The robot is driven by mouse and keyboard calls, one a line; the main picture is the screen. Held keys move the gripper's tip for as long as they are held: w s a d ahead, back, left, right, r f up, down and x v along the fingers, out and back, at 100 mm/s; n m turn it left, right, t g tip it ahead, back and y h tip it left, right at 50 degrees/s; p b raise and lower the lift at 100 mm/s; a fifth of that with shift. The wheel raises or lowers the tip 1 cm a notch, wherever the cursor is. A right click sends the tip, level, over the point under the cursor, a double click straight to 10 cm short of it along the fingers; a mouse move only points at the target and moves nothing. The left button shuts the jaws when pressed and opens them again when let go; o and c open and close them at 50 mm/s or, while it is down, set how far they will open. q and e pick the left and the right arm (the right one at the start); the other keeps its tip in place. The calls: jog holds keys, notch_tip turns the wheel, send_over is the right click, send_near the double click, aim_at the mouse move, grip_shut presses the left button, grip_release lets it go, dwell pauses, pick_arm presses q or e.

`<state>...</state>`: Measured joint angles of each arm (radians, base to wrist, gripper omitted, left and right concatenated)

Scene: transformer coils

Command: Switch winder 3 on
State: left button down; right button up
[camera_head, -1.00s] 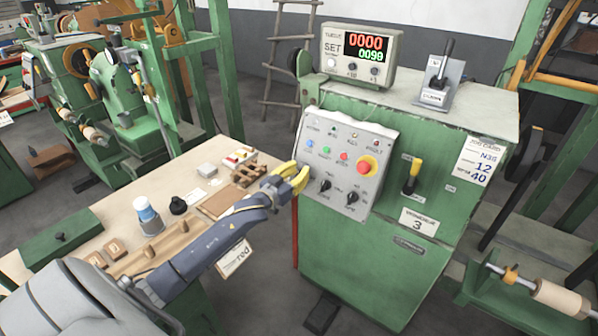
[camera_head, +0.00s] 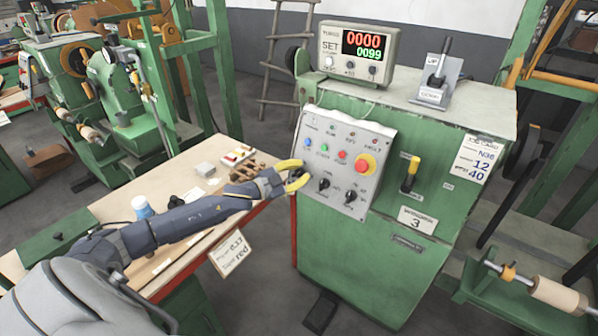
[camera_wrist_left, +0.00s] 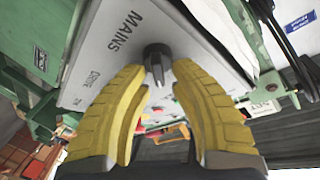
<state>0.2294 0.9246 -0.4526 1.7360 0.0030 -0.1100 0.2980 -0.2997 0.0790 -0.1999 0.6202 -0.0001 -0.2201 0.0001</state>
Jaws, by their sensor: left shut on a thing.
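Winder 3 is the green cabinet (camera_head: 365,262) with a plate (camera_head: 417,220) marked 3. Its sloped grey control panel (camera_head: 328,146) carries lamps, two black knobs and a red emergency button (camera_head: 365,165) on yellow. My left gripper (camera_head: 300,176) is at the panel's left edge, its yellow fingers shut on the black MAINS knob (camera_wrist_left: 157,62). In the wrist view the knob sits between the fingertips, beside the MAINS lettering on the grey panel (camera_wrist_left: 118,35). In the head view the fingers hide this knob. My right gripper is not in view.
A counter box (camera_head: 358,52) on the cabinet shows red 0000 and green 0099. A workbench (camera_head: 190,175) with small parts lies under my left arm.

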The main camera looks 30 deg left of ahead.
pick_arm(q)
jog(key=m+g, duration=0.1)
jog(key=m, duration=0.4)
jog(key=shift+s+d+f+g+h, duration=0.1)
jog(key=shift+f+g+h, duration=0.05)
jog(key=shift+g+h, duration=0.25)
jog(key=shift+s+d+f+m+g, duration=0.15)
jog(key=shift+m+g, duration=0.3)
jog(key=shift+m, duration=0.75)
jog(key=shift+w+f+m+g, duration=0.15)
jog(key=shift+m+g, duration=0.3)
jog(key=shift+m, duration=0.75)
jog(key=shift+s+f+m, duration=0.15)
jog(key=shift+m, duration=0.15)
jog(key=c, duration=1.5)
grip_release()
jog(key=v, duration=1.1)
jog(key=shift+s, duration=0.3)
jog(key=shift+s+a+r, duration=0.1)
jog(key=shift+a+r, duration=0.15)
